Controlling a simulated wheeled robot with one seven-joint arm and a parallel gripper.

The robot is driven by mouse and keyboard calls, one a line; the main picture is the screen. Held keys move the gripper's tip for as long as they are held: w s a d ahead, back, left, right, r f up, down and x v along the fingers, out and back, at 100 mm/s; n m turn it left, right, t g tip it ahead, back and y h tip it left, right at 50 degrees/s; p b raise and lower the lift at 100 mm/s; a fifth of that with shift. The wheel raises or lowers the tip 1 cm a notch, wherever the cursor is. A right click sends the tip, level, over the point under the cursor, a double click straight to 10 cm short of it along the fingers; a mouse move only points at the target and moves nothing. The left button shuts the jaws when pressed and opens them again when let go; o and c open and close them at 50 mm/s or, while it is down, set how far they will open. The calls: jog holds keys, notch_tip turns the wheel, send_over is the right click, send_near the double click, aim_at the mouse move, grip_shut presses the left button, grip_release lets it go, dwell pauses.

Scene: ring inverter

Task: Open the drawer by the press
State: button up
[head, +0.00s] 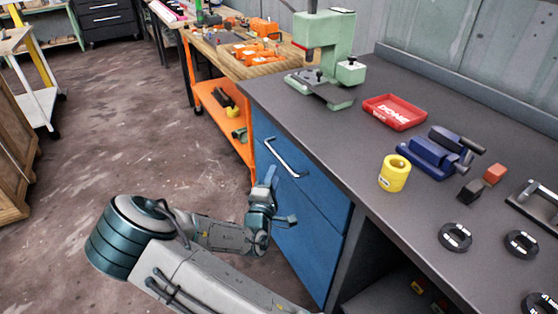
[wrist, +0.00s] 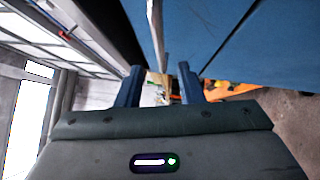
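The blue drawer (head: 320,190) is in the upper front of the workbench cabinet, near the green press (head: 324,50). Its front looks flush, so it looks shut. A silver bar handle (head: 284,158) crosses the drawer front. My gripper (head: 280,198) is in front of the cabinet, just below the handle in the head view. In the wrist view my gripper (wrist: 160,76) is open with its two blue fingers apart. The handle (wrist: 155,35) runs down the picture toward the gap between them. I cannot tell whether it is between the fingertips.
A second blue front (head: 305,245) is below the drawer. The bench top (head: 355,150) carries a red tray (head: 395,112), a blue vise (head: 437,152), a yellow roll (head: 394,174) and dark round parts. An orange-framed bench (head: 222,118) stands behind. Open floor (head: 110,140) lies to the left.

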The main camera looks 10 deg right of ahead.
aim_at(279, 158)
jog(key=x, duration=0.8)
jog(key=shift+c, duration=0.3)
grip_shut()
jog(key=shift+a, duration=0.15)
